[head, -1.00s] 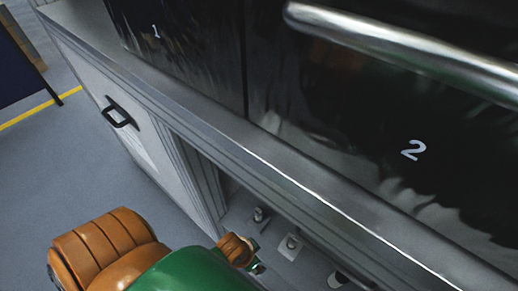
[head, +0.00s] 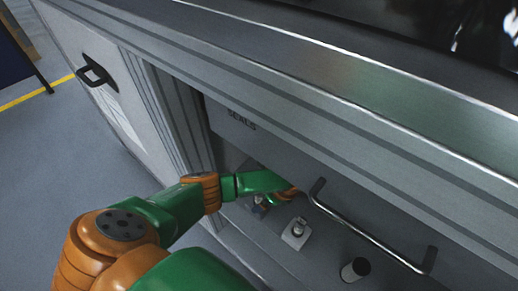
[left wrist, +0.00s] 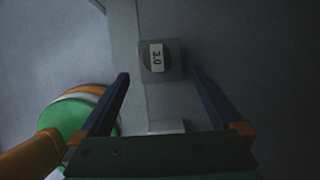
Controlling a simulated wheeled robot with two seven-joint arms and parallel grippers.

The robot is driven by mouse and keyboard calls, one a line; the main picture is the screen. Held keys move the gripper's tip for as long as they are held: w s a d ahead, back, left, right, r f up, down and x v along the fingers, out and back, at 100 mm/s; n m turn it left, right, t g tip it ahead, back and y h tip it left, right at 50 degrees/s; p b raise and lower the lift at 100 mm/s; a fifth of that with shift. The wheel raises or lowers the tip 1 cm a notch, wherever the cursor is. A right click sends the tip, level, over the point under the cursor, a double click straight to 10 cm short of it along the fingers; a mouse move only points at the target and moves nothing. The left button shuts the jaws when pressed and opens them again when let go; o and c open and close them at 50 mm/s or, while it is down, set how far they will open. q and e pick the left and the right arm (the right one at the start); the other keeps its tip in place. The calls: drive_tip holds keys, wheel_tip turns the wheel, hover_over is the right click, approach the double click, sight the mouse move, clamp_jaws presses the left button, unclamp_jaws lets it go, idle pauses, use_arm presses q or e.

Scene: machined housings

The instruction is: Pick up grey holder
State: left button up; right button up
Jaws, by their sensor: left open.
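In the left wrist view a square grey holder (left wrist: 149,74) lies ahead of my left gripper (left wrist: 161,80), with a round dark piece marked "3.0" on it. My left gripper's two dark fingers are open, one on each side, with the holder just beyond the line between their tips; I see no contact. In the head view my left arm reaches into the recess, and its fingers cannot be made out clearly there. A small grey block with a peg (head: 297,234) stands near the arm's end. Another peg piece (head: 260,205) is partly hidden beside the arm. My right gripper is not in view.
A dark-topped cylinder (head: 355,269) stands farther right. The cabinet ledge (head: 300,75) runs overhead. Open floor (head: 60,170) lies to the left.

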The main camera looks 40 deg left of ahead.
sight(261, 201)
use_arm(q)
drive_tip(key=b+x, duration=0.2)
drive_tip(key=x, duration=0.3)
drive_tip(key=shift+a+f, duration=0.1)
drive_tip(key=shift+f, duration=0.1)
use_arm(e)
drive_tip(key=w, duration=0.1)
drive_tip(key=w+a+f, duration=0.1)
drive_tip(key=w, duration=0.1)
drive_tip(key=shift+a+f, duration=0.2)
use_arm(q)
drive_tip(key=c, duration=1.2)
